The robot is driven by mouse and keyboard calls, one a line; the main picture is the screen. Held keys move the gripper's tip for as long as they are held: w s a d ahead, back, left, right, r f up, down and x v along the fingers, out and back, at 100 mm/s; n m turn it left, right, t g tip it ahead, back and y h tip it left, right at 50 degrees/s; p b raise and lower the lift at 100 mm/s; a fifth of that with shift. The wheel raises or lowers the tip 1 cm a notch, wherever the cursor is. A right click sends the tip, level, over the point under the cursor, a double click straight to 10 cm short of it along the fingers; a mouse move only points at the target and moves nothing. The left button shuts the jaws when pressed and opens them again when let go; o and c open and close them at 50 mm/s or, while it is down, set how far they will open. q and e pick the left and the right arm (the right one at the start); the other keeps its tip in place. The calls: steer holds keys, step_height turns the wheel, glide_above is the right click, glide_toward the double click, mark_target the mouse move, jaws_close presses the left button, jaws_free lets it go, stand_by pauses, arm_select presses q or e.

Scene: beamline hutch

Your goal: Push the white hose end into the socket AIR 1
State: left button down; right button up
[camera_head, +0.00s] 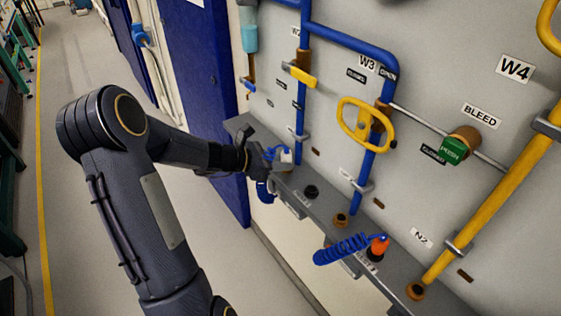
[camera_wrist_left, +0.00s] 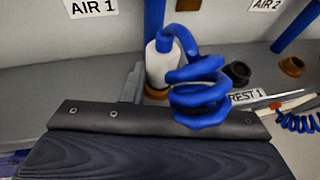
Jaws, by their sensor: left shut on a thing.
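The white hose end (camera_wrist_left: 160,62) stands upright in the left wrist view, with its blue coiled hose (camera_wrist_left: 200,88) hanging at its right. A brass ring (camera_wrist_left: 156,93) shows directly under it, below the AIR 1 label (camera_wrist_left: 92,8). I cannot tell how deep the end sits in this socket. My left gripper (camera_head: 272,162) is shut on the white hose end, which also shows in the head view (camera_head: 286,156). A grey finger shows just left of the end in the wrist view; the other finger is hidden. My right gripper is not in view.
A black empty holder (camera_wrist_left: 237,72) stands by the REST 1 label (camera_wrist_left: 245,95). The brass AIR 2 socket (camera_wrist_left: 291,66) is further right. An orange hose end (camera_head: 380,245) with a blue coil stands on the grey ledge (camera_head: 325,207). Pipes and valve handles line the wall behind.

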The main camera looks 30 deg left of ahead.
arm_select(q)
steer(key=shift+f, duration=0.15)
steer(key=c, duration=1.1)
jaws_free()
steer(key=shift+o, duration=0.2)
